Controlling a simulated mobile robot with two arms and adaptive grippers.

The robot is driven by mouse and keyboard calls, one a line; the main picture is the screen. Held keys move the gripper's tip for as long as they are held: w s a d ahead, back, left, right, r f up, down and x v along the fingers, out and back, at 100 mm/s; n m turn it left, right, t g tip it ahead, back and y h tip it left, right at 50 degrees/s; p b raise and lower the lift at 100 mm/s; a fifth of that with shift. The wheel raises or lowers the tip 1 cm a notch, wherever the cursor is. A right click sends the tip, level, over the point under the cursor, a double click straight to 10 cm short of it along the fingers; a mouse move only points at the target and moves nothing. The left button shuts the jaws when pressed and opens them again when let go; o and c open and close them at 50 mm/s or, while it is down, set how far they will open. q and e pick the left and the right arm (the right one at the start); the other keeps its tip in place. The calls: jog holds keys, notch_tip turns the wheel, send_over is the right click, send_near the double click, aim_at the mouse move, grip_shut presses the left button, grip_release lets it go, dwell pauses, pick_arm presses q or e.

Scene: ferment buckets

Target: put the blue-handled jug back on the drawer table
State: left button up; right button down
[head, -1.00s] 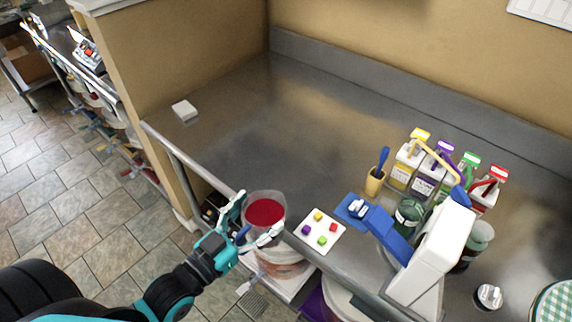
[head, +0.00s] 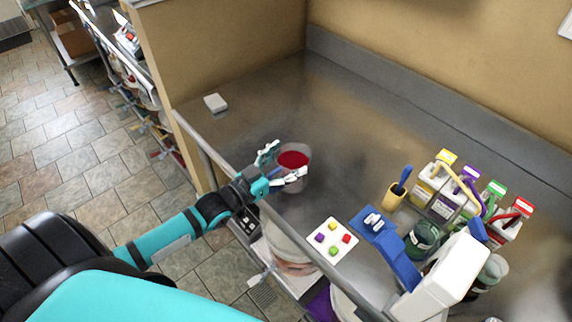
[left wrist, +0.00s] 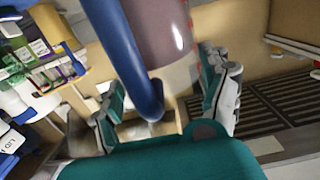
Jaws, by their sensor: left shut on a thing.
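The blue-handled jug (head: 293,160) is a clear vessel with dark red contents. It is upright, over the steel counter (head: 345,115) just inside its front rail. I cannot tell whether its base touches the counter. My left gripper (head: 279,169) is shut on the jug from its front left side. In the left wrist view the jug's blue handle (left wrist: 138,60) runs down between the fingers (left wrist: 165,108), with the jug's body (left wrist: 167,35) behind it. My right gripper is not in view.
A white tray with coloured cubes (head: 332,252) lies right of the jug. Beyond it are a blue-and-white device (head: 440,280), a yellow cup (head: 394,195) and several labelled bottles (head: 447,200). A small white block (head: 215,103) lies back left. The counter behind the jug is clear.

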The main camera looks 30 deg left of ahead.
pick_arm(q)
jog(key=f, duration=0.2)
jog(key=w+f+p, duration=0.1)
jog(key=shift+a, duration=0.25)
jog(key=shift+f, duration=0.15)
jog(key=shift+s, duration=0.1)
jog(key=shift+f, duration=0.2)
jog(key=o, duration=1.6)
jog(key=shift+o, duration=0.2)
